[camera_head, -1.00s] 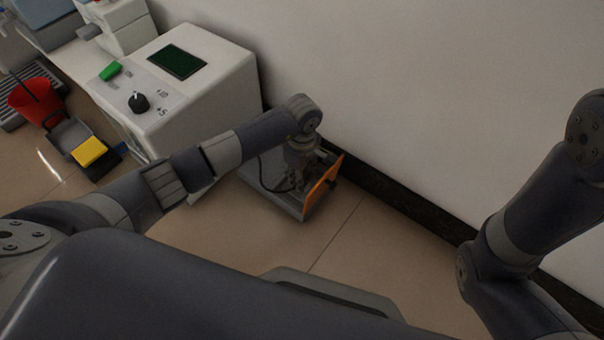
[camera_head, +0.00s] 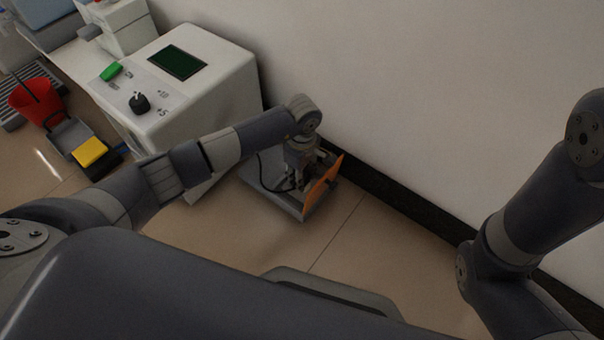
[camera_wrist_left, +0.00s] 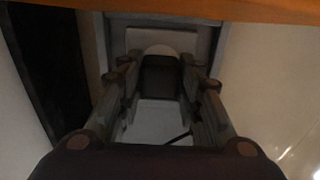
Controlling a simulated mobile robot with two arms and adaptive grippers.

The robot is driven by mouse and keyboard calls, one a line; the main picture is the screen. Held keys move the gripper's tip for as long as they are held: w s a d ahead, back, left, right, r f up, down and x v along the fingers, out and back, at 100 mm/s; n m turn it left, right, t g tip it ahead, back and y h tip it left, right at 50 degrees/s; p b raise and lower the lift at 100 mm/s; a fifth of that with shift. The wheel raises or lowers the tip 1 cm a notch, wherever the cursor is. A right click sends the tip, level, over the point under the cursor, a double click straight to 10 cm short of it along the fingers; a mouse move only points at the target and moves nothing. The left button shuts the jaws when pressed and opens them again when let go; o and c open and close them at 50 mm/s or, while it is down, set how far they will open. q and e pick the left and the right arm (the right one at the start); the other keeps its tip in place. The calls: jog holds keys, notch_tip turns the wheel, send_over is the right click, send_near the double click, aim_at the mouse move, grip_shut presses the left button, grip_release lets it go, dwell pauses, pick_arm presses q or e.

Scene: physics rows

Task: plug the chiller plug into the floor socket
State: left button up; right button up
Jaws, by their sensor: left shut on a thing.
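The floor socket is a low grey box (camera_head: 265,193) on the floor by the wall, with an orange lid (camera_head: 322,183) standing up on its right side. My left gripper (camera_head: 297,184) points down into the box beside the lid. In the left wrist view my left gripper (camera_wrist_left: 160,78) is shut on the dark chiller plug (camera_wrist_left: 160,76). A pale rounded face (camera_wrist_left: 160,49) shows just beyond the plug; I cannot tell whether the plug touches it or is in it. The orange lid crosses the top of that view. My right arm is at the right; its gripper is out of view.
The white chiller (camera_head: 200,85), with a dark screen and a black knob, stands left of the box. Floor in front is clear.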

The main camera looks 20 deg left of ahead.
pick_arm(q)
jog(key=shift+f+b, duration=0.45)
jog(key=shift+f, duration=0.2)
jog(key=o, duration=1.1)
jog(key=shift+c, duration=0.2)
jog(key=shift+r, duration=0.1)
notch_tip(320, 180, up, 12)
